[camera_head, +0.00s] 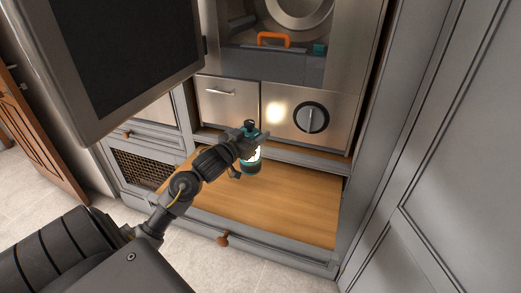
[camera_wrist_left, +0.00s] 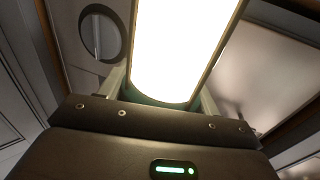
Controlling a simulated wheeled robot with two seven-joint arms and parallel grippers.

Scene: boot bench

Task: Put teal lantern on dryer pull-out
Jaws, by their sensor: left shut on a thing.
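The teal lantern (camera_head: 252,167) has a teal base and top and a glowing white middle. It stands roughly upright over the wooden dryer pull-out (camera_head: 295,208), near its back part. I cannot tell whether its base touches the board. My left gripper (camera_head: 247,146) reaches in from the left and is shut on the lantern, hiding part of it. In the left wrist view the bright lantern body (camera_wrist_left: 182,45) fills the space between the fingers, with a teal rim below. My right gripper is not in view.
The dryer front (camera_head: 285,112) with a round knob (camera_head: 311,117) rises behind the pull-out. A grey case with an orange handle (camera_head: 274,38) sits above. A dark-panelled door (camera_head: 120,55) hangs open at upper left. Tall grey cabinetry (camera_head: 425,170) bounds the right. The board's right side is clear.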

